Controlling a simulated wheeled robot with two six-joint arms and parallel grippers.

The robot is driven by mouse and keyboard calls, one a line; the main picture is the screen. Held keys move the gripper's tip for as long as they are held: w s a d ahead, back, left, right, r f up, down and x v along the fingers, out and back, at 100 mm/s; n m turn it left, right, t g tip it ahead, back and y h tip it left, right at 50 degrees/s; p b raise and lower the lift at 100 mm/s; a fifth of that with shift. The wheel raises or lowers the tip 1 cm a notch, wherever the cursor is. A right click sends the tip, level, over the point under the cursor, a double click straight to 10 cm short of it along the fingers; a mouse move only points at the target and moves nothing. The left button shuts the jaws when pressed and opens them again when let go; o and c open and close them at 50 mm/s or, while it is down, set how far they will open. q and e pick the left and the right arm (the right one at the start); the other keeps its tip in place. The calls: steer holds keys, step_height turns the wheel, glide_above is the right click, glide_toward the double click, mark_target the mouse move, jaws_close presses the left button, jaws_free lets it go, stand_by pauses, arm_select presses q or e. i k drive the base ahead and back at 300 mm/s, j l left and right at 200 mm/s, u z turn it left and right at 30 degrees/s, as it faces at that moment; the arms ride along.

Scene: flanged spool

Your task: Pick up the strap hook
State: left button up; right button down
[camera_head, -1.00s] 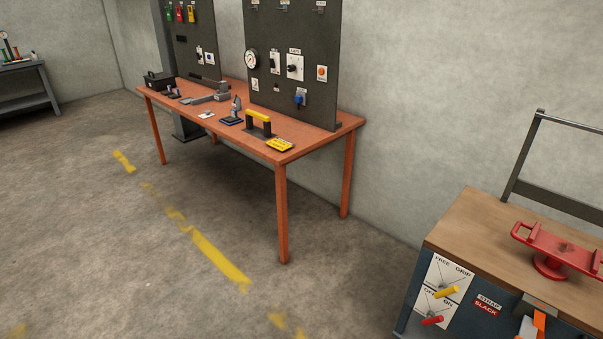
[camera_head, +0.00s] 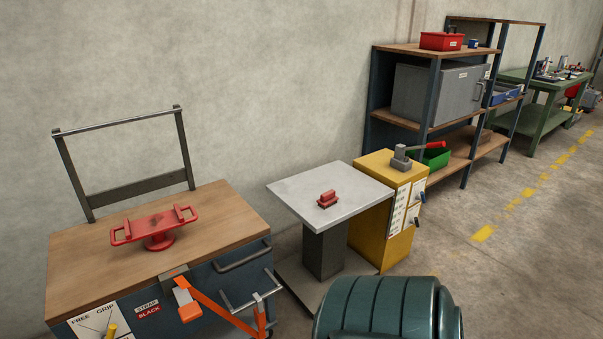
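An orange strap (camera_head: 222,313) shows at the front of the wood-topped cart (camera_head: 95,255). I cannot tell which of these parts is the strap hook. The lower end is cut off by the frame. Neither of my grippers is in view.
A red two-handled piece (camera_head: 158,228) sits on the cart. A pale-topped pedestal table (camera_head: 345,185) holds a small red block (camera_head: 327,198). A yellow cabinet (camera_head: 368,240) and shelves (camera_head: 432,100) stand right. A dark teal ribbed object (camera_head: 388,308) fills the bottom foreground. Floor at right is clear.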

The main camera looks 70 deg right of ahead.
mark_target(259, 315)
steer(key=z, duration=1.8)
steer(key=i+l+u, duration=0.15)
steer(key=l, duration=0.3)
steer(key=i+l+u, duration=0.15)
steer(key=l, duration=0.3)
steer(key=i+l+u, duration=0.2)
steer(key=l, duration=0.25)
steer(key=k, duration=0.1)
